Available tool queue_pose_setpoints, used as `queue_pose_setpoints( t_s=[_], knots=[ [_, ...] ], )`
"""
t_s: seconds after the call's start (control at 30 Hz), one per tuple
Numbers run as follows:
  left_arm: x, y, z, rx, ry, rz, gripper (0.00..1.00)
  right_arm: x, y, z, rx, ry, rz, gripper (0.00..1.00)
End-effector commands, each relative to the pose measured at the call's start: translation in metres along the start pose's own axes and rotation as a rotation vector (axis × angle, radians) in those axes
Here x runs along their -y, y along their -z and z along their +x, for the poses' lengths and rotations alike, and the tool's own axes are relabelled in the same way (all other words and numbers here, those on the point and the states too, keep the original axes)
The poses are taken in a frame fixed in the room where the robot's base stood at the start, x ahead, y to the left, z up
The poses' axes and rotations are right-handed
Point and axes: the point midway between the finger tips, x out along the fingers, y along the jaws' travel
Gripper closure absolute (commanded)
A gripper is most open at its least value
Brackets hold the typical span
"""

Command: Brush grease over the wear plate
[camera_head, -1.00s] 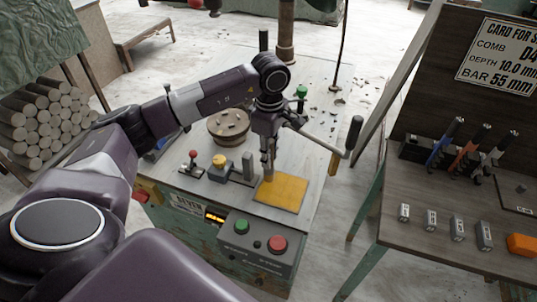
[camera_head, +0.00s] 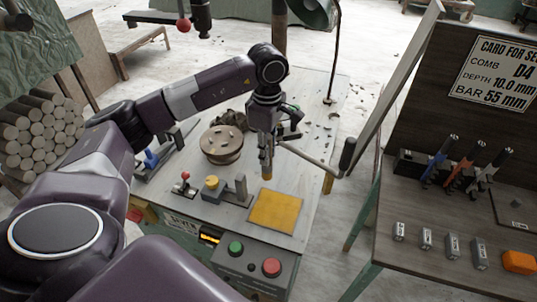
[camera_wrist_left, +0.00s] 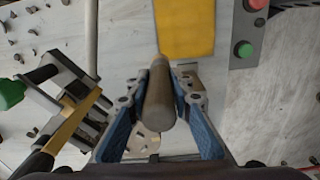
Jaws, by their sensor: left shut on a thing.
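The wear plate, seen as a flat yellow square (camera_head: 275,212), lies on the grey machine top; it also shows at the top of the left wrist view (camera_wrist_left: 186,28). Its visible surface is evenly yellow. My left gripper (camera_head: 265,138) is above the machine top, just beyond the plate's far edge. Its blue-sided fingers (camera_wrist_left: 160,98) are shut on the brush handle (camera_wrist_left: 158,92). The brush (camera_head: 267,165) points down, its yellowish tip near the plate's far edge; I cannot tell whether it touches. My right gripper is out of view.
A round slotted wooden disc (camera_head: 221,145), a red-knobbed lever (camera_head: 185,184) and a yellow button (camera_head: 212,183) stand left of the plate. A crank handle (camera_head: 347,155) juts out at right. The control box (camera_head: 250,262) is in front. A tool bench (camera_head: 440,225) stands farther right.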

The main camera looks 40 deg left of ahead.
Motion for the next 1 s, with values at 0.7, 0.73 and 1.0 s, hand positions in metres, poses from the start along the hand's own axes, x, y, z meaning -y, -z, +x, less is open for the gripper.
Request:
queue_pose_setpoints(
  t_s=[0.7, 0.73, 1.0],
  knots=[
    [0.001, 0.002, -0.02, 0.0, 0.0, -0.004, 1.0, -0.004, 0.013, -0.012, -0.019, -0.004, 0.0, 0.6],
    [0.001, 0.002, -0.02, 0.0, 0.0, -0.004, 1.0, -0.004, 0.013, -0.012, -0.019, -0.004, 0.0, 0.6],
    [0.019, -0.025, -0.028, 0.01, -0.007, 0.246, 1.0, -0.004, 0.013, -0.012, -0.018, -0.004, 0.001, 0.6]
  ],
)
